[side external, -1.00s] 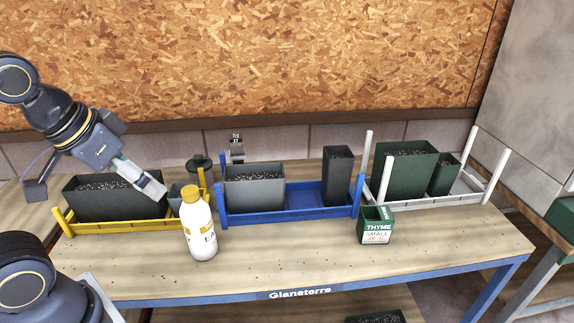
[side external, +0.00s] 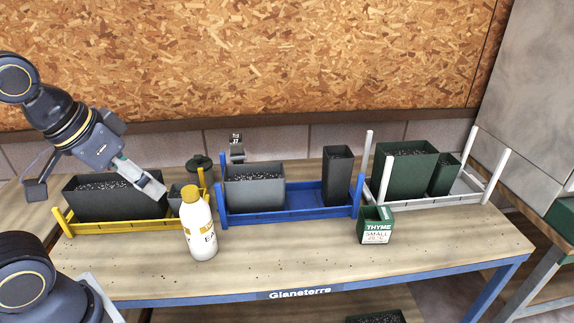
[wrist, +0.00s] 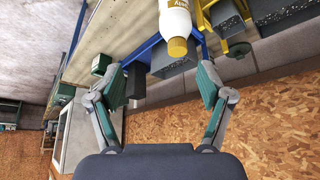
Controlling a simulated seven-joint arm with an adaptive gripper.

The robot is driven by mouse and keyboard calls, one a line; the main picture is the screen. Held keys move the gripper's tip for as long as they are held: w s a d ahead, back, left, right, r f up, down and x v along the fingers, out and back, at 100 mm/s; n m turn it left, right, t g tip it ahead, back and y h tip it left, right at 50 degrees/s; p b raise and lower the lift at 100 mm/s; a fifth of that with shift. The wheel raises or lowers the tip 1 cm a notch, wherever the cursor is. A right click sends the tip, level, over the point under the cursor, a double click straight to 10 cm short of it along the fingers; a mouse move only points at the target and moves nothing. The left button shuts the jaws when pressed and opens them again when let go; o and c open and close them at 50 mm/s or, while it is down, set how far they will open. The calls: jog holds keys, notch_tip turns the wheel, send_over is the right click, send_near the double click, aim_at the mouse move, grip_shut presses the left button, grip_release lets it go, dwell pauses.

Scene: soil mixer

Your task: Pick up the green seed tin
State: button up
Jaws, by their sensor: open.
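The green seed tin (side external: 376,226), with a white label reading THYME, stands upright on the bench in front of the white rack at the right. It also shows small in the wrist view (wrist: 101,62), upper left of centre. My gripper (side external: 155,188) is far to the left of the tin, over the dark planter in the yellow rack. In the wrist view my gripper (wrist: 152,92) has its two fingers spread wide, with nothing held between them.
A white bottle with a yellow cap (side external: 200,228) stands at the bench's front left. The blue rack (side external: 310,200) holds a grey planter and a tall dark pot. The white rack (side external: 463,192) holds green pots. The bench is clear between bottle and tin.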

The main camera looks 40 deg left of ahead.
jog(key=w+d+r+m+t, duration=0.2)
jog(key=w+d+r+m, duration=0.2)
jog(key=w+r, duration=0.5)
jog(key=m+g+h, duration=0.3)
jog(key=m+h, duration=0.2)
send_over(376, 219)
jog(key=s+a, duration=0.2)
jog(key=s, duration=0.3)
notch_tip(376, 219, down, 27)
jog(key=shift+r, duration=0.15)
jog(key=shift+x, duration=3.15)
jog(key=shift+s+d, duration=0.1)
